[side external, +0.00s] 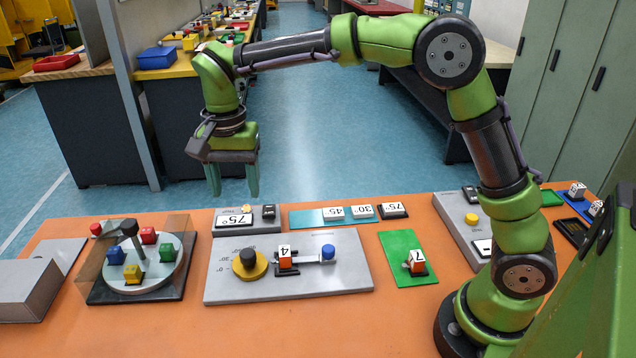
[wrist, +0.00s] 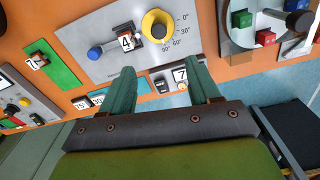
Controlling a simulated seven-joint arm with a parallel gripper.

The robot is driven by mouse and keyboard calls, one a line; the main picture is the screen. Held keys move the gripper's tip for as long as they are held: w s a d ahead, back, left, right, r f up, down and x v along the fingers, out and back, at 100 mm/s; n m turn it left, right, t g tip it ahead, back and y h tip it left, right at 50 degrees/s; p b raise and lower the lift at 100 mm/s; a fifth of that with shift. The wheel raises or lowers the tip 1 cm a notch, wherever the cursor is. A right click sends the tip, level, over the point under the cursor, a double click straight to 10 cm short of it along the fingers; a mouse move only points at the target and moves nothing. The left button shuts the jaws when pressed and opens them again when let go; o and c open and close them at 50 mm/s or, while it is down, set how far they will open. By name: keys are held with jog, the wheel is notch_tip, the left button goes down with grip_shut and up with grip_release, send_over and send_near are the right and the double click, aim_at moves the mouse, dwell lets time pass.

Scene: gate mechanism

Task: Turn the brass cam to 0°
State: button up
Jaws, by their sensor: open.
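The brass cam (side external: 249,266) is a yellow disc with a black knob on the grey gate panel (side external: 345,275). It also shows in the wrist view (wrist: 161,17), beside printed angle marks from 0° to 90°. I cannot tell its exact angle from its shape. An orange block marked 4 (side external: 285,265) sits in a dark holder beside the cam, with a bar leading to a blue knob (side external: 328,252). A small display (side external: 234,220) behind the panel reads 75°. My gripper (side external: 234,192) is open and empty, above and behind the display, apart from the cam. Its fingers also show in the wrist view (wrist: 160,82).
A round turntable (side external: 143,268) with coloured cubes and a clear guard stands left of the panel. A green plate (side external: 408,258) with another orange block lies to the right. Cards marked 45, 30° and 75° (side external: 363,211) lie behind the panel. Air above the cam is clear.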

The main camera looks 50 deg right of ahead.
aim_at(247, 252)
notch_tip(247, 252, down, 17)
dwell(0.5)
jog(key=c, duration=1)
jog(key=shift+c, duration=0.2)
